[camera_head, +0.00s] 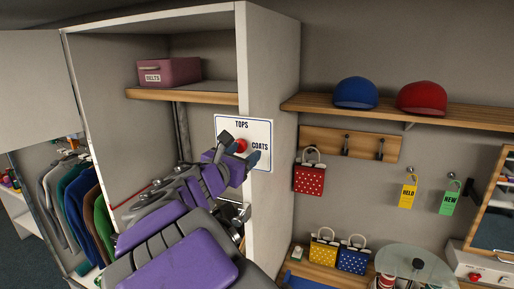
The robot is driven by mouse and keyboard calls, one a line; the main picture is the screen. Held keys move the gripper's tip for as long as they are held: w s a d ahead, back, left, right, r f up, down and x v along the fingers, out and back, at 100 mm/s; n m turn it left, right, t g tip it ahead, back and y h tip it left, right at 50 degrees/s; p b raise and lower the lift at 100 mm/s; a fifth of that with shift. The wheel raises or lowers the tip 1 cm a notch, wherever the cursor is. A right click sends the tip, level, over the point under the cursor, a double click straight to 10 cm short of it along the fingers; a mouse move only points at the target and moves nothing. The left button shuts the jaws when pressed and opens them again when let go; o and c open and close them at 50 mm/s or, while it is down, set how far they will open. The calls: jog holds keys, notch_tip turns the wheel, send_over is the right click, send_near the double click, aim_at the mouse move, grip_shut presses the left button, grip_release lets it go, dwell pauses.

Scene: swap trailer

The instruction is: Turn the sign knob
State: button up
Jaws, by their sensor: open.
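A white sign (262,132) with a blue border is on the front edge of a light wardrobe panel. It reads "TOPS" at the top and "COATS" at the right. A red knob (241,145) sits near the sign's middle. My gripper (240,149) is open in front of the sign, with one fingertip on the upper left of the knob and the other on its right. The knob shows between the fingers; whether they touch it cannot be told. My purple and grey arm reaches up from the bottom and hides the sign's lower left part.
The wardrobe's side panel (277,90) stands right of the sign. A "BELTS" box (168,71) is on the shelf at left, above hanging coats (72,205). A shelf (430,115) with two caps and a red dotted bag (309,178) are at right.

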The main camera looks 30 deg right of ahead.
aim_at(240, 148)
jog(key=w+a, duration=0.3)
jog(key=a, duration=0.1)
jog(key=shift+w+r+b, duration=0.1)
jog(key=shift+w+b, duration=0.25)
jog(key=d, duration=0.5)
jog(key=shift+s+d, duration=0.1)
jog(key=shift+s, duration=0.3)
jog(key=shift+c, duration=1.2)
jog(key=shift+w+a, duration=0.2)
jog(key=shift+a, duration=0.05)
jog(key=shift+c, duration=0.7)
jog(key=shift+w+a, duration=0.15)
jog(key=shift+a, duration=0.25)
jog(key=shift+c, duration=0.8)
jog(key=shift+s+a, duration=0.25)
jog(key=shift+a, duration=0.05)
jog(key=shift+c, duration=1.4)
jog(key=shift+r, duration=0.1)
jog(key=shift+c, duration=1.2)
